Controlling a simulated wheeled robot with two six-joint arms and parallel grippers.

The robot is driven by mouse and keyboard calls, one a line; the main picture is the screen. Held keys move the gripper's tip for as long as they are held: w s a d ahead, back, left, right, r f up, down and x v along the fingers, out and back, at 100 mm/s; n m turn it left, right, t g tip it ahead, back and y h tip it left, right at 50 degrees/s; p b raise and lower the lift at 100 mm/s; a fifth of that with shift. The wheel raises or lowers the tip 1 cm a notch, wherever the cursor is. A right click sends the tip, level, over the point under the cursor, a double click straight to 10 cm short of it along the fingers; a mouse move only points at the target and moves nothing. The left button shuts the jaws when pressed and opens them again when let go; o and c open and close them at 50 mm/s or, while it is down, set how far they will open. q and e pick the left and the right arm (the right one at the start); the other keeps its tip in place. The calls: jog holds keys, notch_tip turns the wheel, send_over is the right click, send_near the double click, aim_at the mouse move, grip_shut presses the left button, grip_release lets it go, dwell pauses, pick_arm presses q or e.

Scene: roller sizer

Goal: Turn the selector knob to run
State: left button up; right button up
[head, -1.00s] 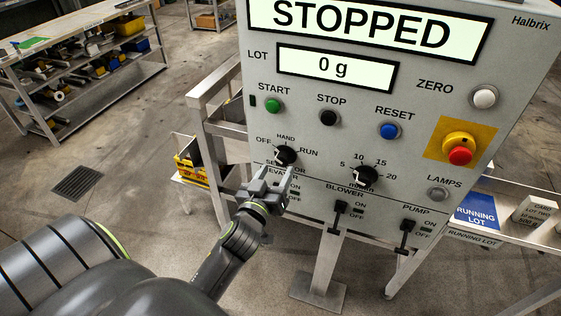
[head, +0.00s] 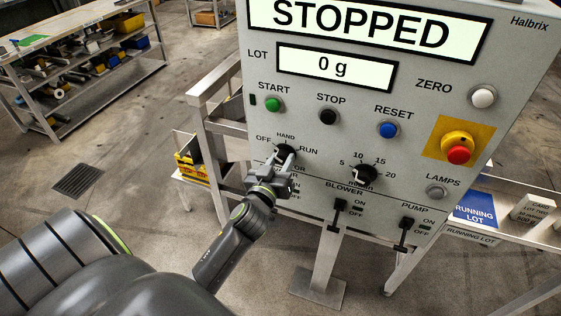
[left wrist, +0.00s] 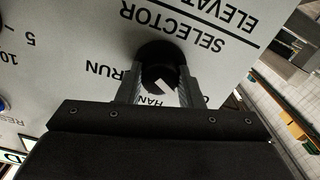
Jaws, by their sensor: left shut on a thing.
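The selector knob (head: 286,150) is a round black knob low on the left of the grey panel, below the START button. Its labels are OFF, HAND and RUN. My left gripper (head: 284,158) is shut on the knob from below and partly hides it in the head view. In the left wrist view, the two fingers sit on either side of the black knob (left wrist: 158,62). A white mark on the knob shows near the partly covered HAND label there. The large display (head: 360,24) reads STOPPED. My right gripper is out of view.
A second black knob (head: 364,173) with numbers sits to the right. The blower switch (head: 340,211) and pump switch (head: 404,232) are below. A red stop button (head: 458,154) is at the right. A shelf bench (head: 90,62) stands at the back left.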

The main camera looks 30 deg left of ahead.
pick_arm(q)
jog(key=shift+m, duration=1.2)
jog(key=m, duration=0.3)
jog(key=shift+m+p, duration=0.3)
jog(key=m, duration=0.3)
jog(key=shift+m+p, duration=0.4)
jog(key=m+p, duration=0.1)
jog(key=m, duration=0.2)
jog(key=shift+m, duration=0.3)
jog(key=m+p, duration=0.1)
jog(key=m, duration=0.4)
jog(key=m+p, duration=0.1)
jog(key=m, duration=0.4)
jog(key=shift+p, duration=0.3)
jog(key=shift+m, duration=0.4)
jog(key=o, duration=1)
jog(key=shift+c, duration=0.2)
